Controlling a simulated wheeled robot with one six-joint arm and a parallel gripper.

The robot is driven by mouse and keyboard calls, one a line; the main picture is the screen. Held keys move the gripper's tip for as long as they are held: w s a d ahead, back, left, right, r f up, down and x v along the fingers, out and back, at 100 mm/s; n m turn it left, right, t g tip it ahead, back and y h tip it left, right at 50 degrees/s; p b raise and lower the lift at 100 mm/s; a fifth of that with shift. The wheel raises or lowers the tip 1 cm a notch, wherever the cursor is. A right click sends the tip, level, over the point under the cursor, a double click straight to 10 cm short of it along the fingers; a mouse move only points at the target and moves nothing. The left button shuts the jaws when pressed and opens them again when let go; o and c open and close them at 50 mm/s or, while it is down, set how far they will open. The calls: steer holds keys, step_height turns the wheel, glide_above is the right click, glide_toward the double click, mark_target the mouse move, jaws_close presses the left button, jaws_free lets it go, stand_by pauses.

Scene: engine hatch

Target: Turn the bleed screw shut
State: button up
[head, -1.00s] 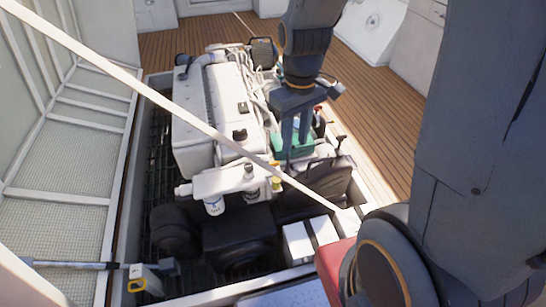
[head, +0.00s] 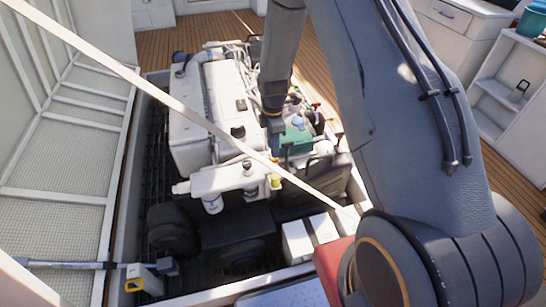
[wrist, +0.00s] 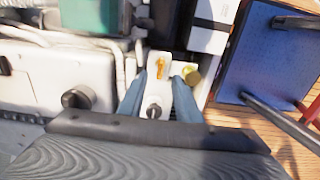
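In the wrist view, a small orange fitting (wrist: 161,65) stands on a white block, ahead of and between my gripper's fingertips (wrist: 160,80). It looks like the bleed screw, though it is too small to be sure. A dark slotted knob (wrist: 153,109) sits nearer on the same block, between the blue fingers. A brass-coloured round cap (wrist: 192,77) lies just beside the right fingertip. My gripper is open with nothing held. In the head view my gripper (head: 276,148) is over the engine's right side, seen edge-on, and its contact with the fittings cannot be judged.
The white engine (head: 205,120) fills the hatch left of my gripper. A green box (head: 298,138) is close on the right. A black knob (wrist: 77,98) rises left of the fingers. A blue panel (wrist: 262,60) with dark bars stands right. A pale strut (head: 150,85) crosses the head view.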

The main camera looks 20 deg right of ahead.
mark_target(273, 163)
step_height(273, 163, down, 6)
stand_by(0.4)
jaws_close()
